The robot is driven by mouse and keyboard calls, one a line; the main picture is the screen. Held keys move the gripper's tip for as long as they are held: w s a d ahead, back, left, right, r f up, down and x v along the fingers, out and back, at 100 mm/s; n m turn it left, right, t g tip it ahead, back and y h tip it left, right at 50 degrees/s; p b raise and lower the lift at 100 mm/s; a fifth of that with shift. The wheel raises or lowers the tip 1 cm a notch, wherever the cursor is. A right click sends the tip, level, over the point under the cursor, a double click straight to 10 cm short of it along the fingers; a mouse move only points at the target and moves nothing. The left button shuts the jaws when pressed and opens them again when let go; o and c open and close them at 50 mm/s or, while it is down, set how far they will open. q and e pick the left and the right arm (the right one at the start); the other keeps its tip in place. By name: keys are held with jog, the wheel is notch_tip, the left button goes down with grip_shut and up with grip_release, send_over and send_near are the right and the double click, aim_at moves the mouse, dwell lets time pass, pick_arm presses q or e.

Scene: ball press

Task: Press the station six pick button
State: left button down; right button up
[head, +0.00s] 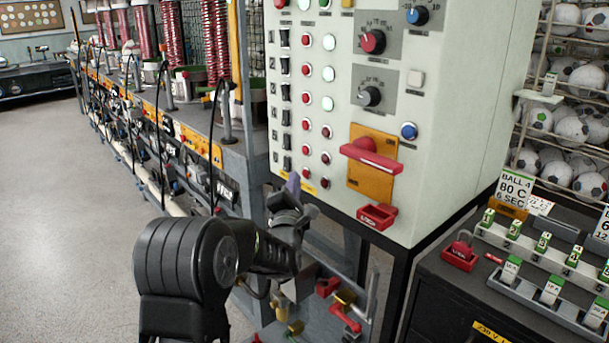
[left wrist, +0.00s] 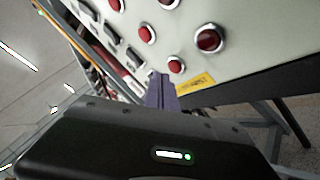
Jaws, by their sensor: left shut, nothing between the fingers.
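The pale control panel (head: 455,130) has rows of black switches and red and lit buttons. Its bottom row, seemingly station six, has a left red button partly covered by my gripper in the head view; it shows in the left wrist view (left wrist: 177,66). The right red button of that row (head: 325,183) is clear of my gripper and also shows in the left wrist view (left wrist: 209,40). My left gripper (head: 293,183) is shut and empty, its purple fingertips (left wrist: 160,76) close beside the left button. I cannot tell whether they touch the panel. Which button is the pick button is unreadable.
A red handle (head: 372,155) on an orange plate and a red padlock (head: 377,216) stick out on the panel's right. A black bench (head: 440,300) with labelled cards stands at the right. A row of machines (head: 160,110) runs back at the left, beside open floor.

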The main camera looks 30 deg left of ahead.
dwell(0.8)
pick_arm(q)
jog(key=shift+w+d+b, duration=0.1)
jog(key=shift+w+b, duration=0.3)
jog(key=shift+b, duration=0.4)
jog(key=shift+w+d+b, duration=0.15)
jog(key=shift+w+b, duration=0.25)
dwell(0.5)
jog(key=shift+s, duration=0.1)
jog(key=shift+s+a+b, duration=0.2)
jog(key=shift+s+b, duration=0.45)
jog(key=shift+b, duration=0.2)
jog(key=shift+s, duration=0.1)
